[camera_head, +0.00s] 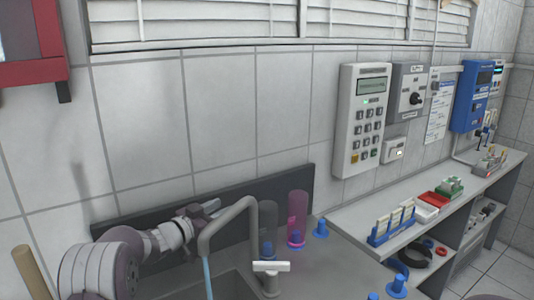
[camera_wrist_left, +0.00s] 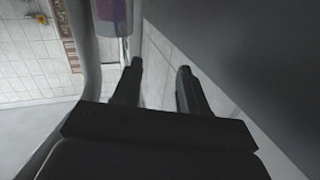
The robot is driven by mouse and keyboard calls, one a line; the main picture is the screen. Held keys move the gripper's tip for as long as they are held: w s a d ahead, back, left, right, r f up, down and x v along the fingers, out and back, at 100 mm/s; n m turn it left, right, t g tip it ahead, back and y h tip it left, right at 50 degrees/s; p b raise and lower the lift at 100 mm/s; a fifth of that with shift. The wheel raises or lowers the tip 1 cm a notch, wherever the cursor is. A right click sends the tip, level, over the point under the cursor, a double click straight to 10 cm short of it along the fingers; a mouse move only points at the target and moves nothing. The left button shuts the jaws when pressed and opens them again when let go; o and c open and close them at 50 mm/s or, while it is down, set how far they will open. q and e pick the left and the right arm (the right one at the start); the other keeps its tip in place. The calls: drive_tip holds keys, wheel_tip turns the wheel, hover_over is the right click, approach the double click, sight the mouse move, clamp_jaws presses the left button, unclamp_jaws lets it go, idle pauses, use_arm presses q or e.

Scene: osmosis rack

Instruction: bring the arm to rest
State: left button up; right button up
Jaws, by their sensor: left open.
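My left arm comes in from the lower left in the head view. Its gripper (camera_head: 207,208) is above the sink, behind the curved grey faucet (camera_head: 228,215). In the left wrist view the two dark fingers of the left gripper (camera_wrist_left: 160,70) are apart with nothing between them. The faucet pipe also shows close along the left of the wrist view (camera_wrist_left: 88,50). My right gripper is in neither view.
A clear grey cylinder (camera_head: 267,218) and a pink cylinder (camera_head: 297,212) on blue bases stand right of the faucet. A dark backsplash (camera_head: 130,232) runs behind my arm. A shelf unit (camera_head: 350,215) with racks stands at right. A keypad box (camera_head: 360,120) hangs on the wall.

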use_arm(q)
drive_tip(key=s+a+f+n+g+y+p, duration=0.1)
drive_tip(key=s+a+f+n+g+y, duration=0.15)
drive_tip(key=s+n+y, duration=0.4)
drive_tip(key=s+a+f+n+g+y+p, duration=0.1)
drive_tip(key=s+a+f+g+y, duration=0.2)
drive_tip(key=s, duration=0.6)
drive_tip(key=s+f+g+p, duration=0.1)
drive_tip(key=s+f+g, duration=0.1)
drive_tip(key=s, duration=1)
drive_tip(key=s+d+f+g+y, duration=0.1)
drive_tip(key=s+f+g, duration=0.2)
drive_tip(key=s, duration=1)
drive_tip(key=shift+d+n+g+p, duration=0.2)
drive_tip(key=shift+n+g+p, duration=0.2)
drive_tip(key=shift+g, duration=0.75)
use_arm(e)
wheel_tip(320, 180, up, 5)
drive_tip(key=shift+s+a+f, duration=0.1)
use_arm(q)
drive_tip(key=shift+s+y, duration=0.1)
drive_tip(key=shift+y, duration=0.15)
